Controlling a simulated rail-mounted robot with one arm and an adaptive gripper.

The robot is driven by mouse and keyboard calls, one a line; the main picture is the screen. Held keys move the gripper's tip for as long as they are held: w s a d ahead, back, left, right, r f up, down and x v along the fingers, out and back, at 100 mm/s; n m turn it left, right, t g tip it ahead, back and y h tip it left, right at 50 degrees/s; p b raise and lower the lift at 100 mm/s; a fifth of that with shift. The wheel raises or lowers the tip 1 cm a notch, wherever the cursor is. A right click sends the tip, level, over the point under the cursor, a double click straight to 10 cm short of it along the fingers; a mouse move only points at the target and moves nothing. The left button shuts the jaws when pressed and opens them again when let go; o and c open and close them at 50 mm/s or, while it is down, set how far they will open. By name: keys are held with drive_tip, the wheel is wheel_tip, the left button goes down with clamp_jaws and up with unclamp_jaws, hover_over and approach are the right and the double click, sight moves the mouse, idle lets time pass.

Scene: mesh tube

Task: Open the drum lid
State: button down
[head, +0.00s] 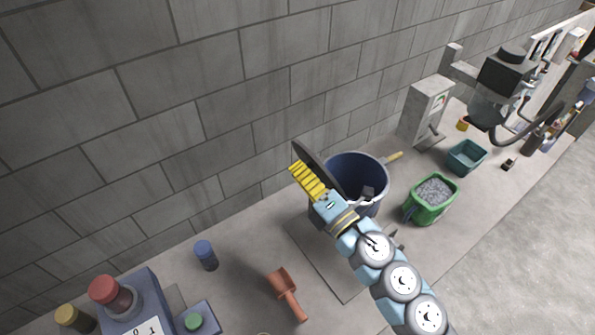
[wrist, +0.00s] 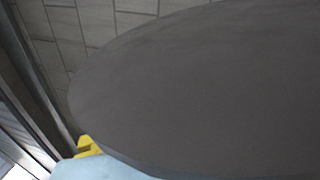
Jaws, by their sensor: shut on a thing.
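The dark blue drum (head: 372,165) stands on the bench by the wall, its mouth uncovered on the visible side. The dark grey drum lid (head: 312,160) stands steeply tilted at the drum's left side, seen nearly edge-on in the head view. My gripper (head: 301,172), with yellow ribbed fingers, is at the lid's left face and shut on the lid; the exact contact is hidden. In the wrist view the lid (wrist: 200,90) fills most of the picture, with a bit of yellow finger (wrist: 88,147) at its lower left edge.
A green bin of grey bits (head: 433,195) and a teal tray (head: 467,156) stand right of the drum. A red-brown scoop (head: 285,290), a blue cylinder (head: 206,255) and a box with a red knob (head: 110,292) lie to the left. The block wall is close behind.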

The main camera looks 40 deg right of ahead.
drive_tip(key=c, duration=0.7)
unclamp_jaws()
drive_tip(key=shift+c, duration=0.2)
drive_tip(key=shift+s, duration=0.1)
drive_tip(key=v, duration=1.2)
